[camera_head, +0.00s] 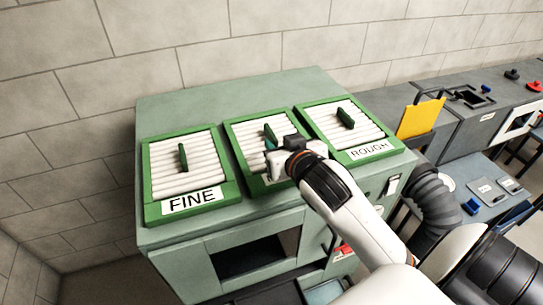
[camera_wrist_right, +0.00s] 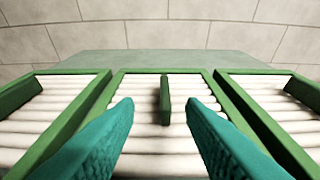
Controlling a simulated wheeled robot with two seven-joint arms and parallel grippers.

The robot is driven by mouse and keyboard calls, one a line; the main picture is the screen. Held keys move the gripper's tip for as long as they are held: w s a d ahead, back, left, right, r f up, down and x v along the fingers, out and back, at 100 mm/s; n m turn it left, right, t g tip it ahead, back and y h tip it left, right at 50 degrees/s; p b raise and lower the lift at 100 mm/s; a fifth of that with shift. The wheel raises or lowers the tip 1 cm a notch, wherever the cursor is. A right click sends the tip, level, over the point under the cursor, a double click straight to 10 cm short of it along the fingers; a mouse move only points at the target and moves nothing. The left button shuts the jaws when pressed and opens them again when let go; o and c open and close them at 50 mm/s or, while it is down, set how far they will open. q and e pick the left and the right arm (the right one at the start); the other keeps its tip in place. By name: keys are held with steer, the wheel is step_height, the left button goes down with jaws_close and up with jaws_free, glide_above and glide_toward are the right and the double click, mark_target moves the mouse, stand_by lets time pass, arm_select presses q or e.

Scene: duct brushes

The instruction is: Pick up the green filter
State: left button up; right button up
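Three green-framed filters with white slats and upright green handles lie in a row on a pale green cabinet. The left one (camera_head: 205,172) is labelled FINE and the right one (camera_head: 366,132) ROUGH. The middle filter (camera_head: 243,131) is partly hidden by my right gripper (camera_head: 270,143), so its label cannot be read. In the right wrist view, the gripper's teal fingers (camera_wrist_right: 159,105) are spread wide. The middle filter's handle (camera_wrist_right: 165,92) appears between them, a little ahead, with clear space on both sides. My left gripper is not in view.
The green cabinet (camera_head: 215,92) stands against a block wall (camera_head: 150,40) and has a dark opening (camera_head: 250,258) in front. To the right are a yellow panel (camera_head: 420,117) and grey worktops with small parts. The space above the FINE filter is clear.

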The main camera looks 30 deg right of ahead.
mark_target(273, 135)
steer(key=shift+w+d+f+p, duration=0.15)
steer(key=shift+w+p, duration=0.35)
steer(key=shift+w, duration=0.1)
steer(key=shift+w+d+f, duration=0.1)
steer(key=shift+w, duration=0.15)
steer(key=shift+w+d+f+p, duration=0.1)
steer(key=shift+w+d+p, duration=0.15)
steer(key=shift+w, duration=0.2)
steer(key=p+x, duration=0.1)
steer(key=x, duration=0.2)
steer(key=shift+w+d+f, duration=0.15)
steer(key=shift+w+f, duration=0.05)
steer(key=shift+w, duration=0.05)
steer(key=shift+w+d+f, duration=0.1)
steer(key=shift+w+f, duration=0.15)
steer(key=shift+w, duration=0.15)
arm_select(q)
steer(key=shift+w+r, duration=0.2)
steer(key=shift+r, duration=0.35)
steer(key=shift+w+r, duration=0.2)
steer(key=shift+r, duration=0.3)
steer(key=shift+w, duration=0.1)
arm_select(e)
steer(key=shift+s, duration=0.1)
jaws_close()
